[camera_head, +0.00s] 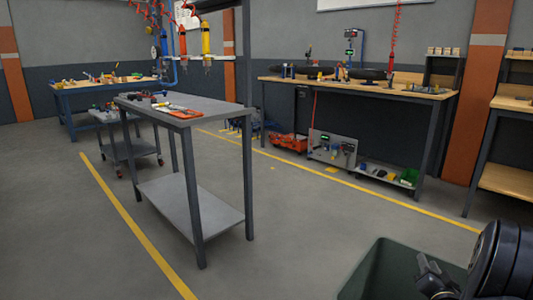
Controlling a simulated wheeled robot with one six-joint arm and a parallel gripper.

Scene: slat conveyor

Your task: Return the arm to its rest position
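The end of my arm shows at the bottom right, dark and cut off by the picture's edges. What looks like my gripper (432,276) is a small dark shape in front of a dark green bin (376,262). Its fingers are too dark and small to tell open from shut, and I cannot tell whether it holds anything. The rest of my arm is out of view.
A grey table (205,105) with a lower shelf stands left of centre, with tools on top. A small cart (118,150) is behind it. A wooden-topped workbench (400,90) stands along the back wall. The floor (300,230) between is clear, with yellow lines.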

